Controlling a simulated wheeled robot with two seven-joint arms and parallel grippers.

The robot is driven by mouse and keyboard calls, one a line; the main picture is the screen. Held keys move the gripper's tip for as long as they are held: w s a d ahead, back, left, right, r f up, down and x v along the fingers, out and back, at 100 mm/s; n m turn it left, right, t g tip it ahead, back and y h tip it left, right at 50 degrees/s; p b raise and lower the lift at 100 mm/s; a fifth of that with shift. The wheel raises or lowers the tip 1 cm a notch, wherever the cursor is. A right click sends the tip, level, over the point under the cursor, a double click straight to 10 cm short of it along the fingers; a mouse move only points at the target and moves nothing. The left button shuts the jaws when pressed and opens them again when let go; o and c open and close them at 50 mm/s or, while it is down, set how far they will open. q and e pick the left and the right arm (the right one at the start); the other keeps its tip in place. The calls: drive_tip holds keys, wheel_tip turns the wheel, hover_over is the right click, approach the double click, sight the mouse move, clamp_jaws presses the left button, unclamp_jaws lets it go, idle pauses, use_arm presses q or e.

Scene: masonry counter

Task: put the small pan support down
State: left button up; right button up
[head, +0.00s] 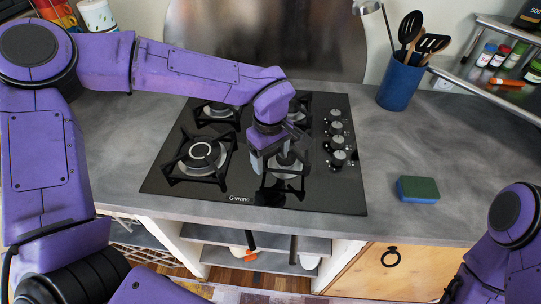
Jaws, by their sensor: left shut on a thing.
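The black gas hob (225,192) is set in the grey counter. My left gripper (262,163) reaches down over its front right burner and is shut on the small pan support (290,190), a black metal grate. The support is at the front right burner, partly hidden by my gripper and wrist. I cannot tell whether its feet touch the hob. Only part of my right arm shows at the lower right; its gripper is not in view.
A larger pan support (183,178) sits on the front left burner, with others behind. Several knobs (337,140) line the hob's right side. A green and blue sponge (418,189) and a blue utensil holder (398,88) stand right. The counter between is clear.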

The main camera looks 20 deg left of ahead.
use_arm(q)
drive_tip(key=shift+w+f, duration=0.2)
drive_tip(key=shift+f, duration=0.25)
drive_tip(key=shift+s, duration=0.15)
drive_tip(key=shift+f, duration=0.2)
drive_tip(key=shift+f, duration=0.35)
drive_tip(key=o, duration=1.3)
wheel_tip(320, 180, up, 13)
drive_tip(key=shift+r, duration=0.1)
